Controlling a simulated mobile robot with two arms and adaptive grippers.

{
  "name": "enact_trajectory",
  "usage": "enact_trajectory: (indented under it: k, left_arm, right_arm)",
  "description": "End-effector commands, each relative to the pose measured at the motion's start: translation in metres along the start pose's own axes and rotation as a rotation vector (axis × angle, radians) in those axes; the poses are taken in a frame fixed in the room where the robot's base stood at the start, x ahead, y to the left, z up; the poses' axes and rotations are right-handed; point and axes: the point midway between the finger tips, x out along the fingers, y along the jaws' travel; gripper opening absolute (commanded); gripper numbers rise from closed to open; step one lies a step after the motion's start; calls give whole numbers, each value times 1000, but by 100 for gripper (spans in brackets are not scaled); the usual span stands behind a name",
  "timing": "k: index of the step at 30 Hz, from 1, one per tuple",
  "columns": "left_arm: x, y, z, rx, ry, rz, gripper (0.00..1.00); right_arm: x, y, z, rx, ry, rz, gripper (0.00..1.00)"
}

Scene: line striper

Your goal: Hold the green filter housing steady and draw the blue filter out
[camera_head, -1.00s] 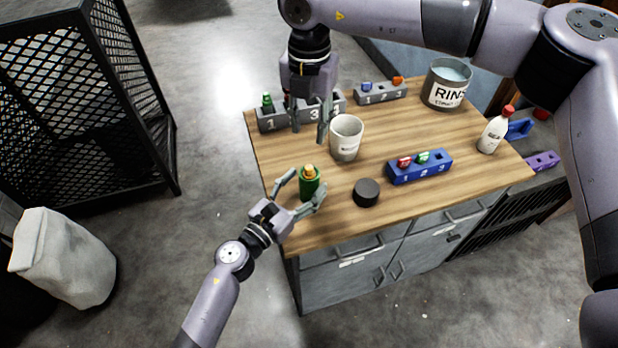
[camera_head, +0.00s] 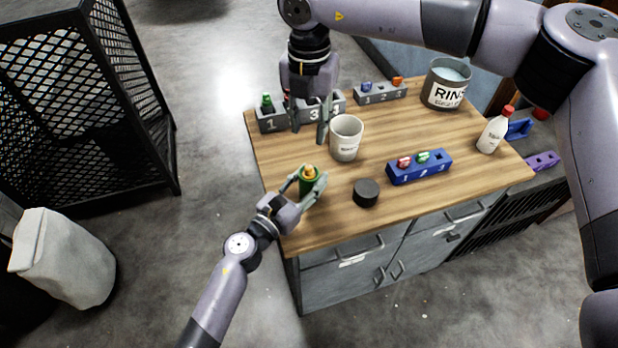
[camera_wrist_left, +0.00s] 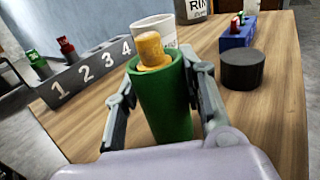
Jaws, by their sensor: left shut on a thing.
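The green filter housing (camera_head: 307,186) stands upright near the table's front left edge. A yellow-orange filter (camera_head: 308,171) sticks out of its top; no blue shows on it. My left gripper (camera_head: 311,181) is shut around the housing's sides. In the left wrist view the housing (camera_wrist_left: 165,105) stands between the fingers (camera_wrist_left: 163,98), with the filter's yellow-orange end (camera_wrist_left: 151,48) above the rim. My right gripper (camera_head: 307,118) is open and empty, pointing down by the grey numbered rack at the back left.
The grey four-slot rack (camera_head: 270,122) holds a green and a red piece. A white cup (camera_head: 346,138) stands behind the housing, a black round cap (camera_head: 366,193) to its right. A blue rack (camera_head: 420,170), a small grey rack (camera_head: 380,94), a rinse bucket (camera_head: 446,85) and a bottle (camera_head: 495,130) stand farther away.

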Motion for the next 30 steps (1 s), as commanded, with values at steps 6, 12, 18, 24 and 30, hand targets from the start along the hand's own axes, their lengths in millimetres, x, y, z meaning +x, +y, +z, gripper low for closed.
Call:
enact_trajectory:
  k: [6,12,18,24,30]
  left_arm:
    - [0,0,0,0,0,0,17]
    - [0,0,0,0,0,0,4]
    - [0,0,0,0,1,0,0]
    - [0,0,0,0,1,1,0]
    - [0,0,0,0,1,1,0]
  right_arm:
    - [0,0,0,0,0,0,33]
    - [0,0,0,0,0,0,33]
    - [0,0,0,-3,0,0,37]
    - [2,0,0,-133,1,0,37]
    - [5,1,-1,-484,2,0,37]
